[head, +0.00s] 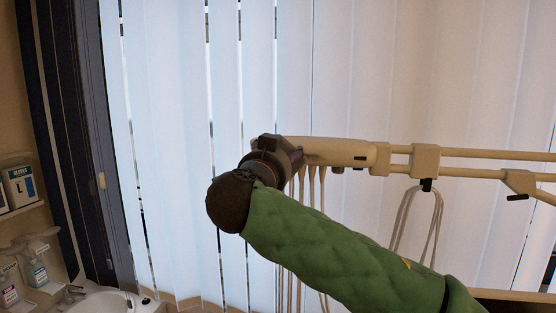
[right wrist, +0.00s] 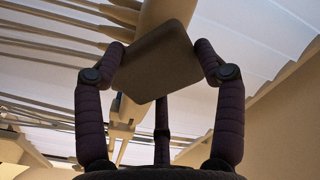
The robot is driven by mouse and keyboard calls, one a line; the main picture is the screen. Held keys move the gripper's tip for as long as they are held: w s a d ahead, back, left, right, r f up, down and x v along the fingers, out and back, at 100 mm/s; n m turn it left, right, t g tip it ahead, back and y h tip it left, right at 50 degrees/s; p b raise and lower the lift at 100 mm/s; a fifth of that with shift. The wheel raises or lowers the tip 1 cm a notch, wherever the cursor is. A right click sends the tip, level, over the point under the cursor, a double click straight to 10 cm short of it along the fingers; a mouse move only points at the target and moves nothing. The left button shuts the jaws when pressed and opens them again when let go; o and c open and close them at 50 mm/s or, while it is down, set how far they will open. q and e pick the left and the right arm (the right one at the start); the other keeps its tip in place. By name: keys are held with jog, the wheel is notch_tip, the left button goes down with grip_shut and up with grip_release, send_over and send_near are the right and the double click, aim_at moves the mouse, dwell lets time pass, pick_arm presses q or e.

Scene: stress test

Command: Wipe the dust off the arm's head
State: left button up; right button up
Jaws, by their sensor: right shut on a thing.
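My right arm, in a green quilted sleeve, comes in from the lower right in the head view and ends in a dark round wrist. In the right wrist view my right gripper (right wrist: 160,58) is shut on a flat dark brown pad (right wrist: 158,70), with a finger at each side. The beige jointed equipment arm (head: 335,152) stretches across the head view; its left end is beside and partly behind my dark wrist. It also shows behind the pad in the right wrist view (right wrist: 162,14). I cannot tell whether the pad touches it. No dust can be made out. My left gripper is not in view.
Beige cords (head: 302,185) hang below the equipment arm, and a looped cable (head: 437,215) hangs farther right. Pale vertical blinds (head: 170,130) stand behind. A white sink (head: 105,302) and soap dispensers (head: 37,272) are at the lower left.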

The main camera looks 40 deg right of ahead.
aim_at(303, 159)
jog(key=shift+w+d, duration=0.2)
jog(key=s+d+b, duration=0.1)
jog(key=s+b, duration=0.1)
jog(key=s+d+b, duration=0.1)
jog(key=d+b, duration=0.1)
jog(key=shift+s+f+b, duration=0.1)
jog(key=shift+s+b, duration=0.2)
jog(key=shift+s, duration=0.1)
jog(key=shift+s+d+b, duration=0.6)
jog(key=shift+s, duration=0.15)
jog(key=shift+s+d, duration=0.1)
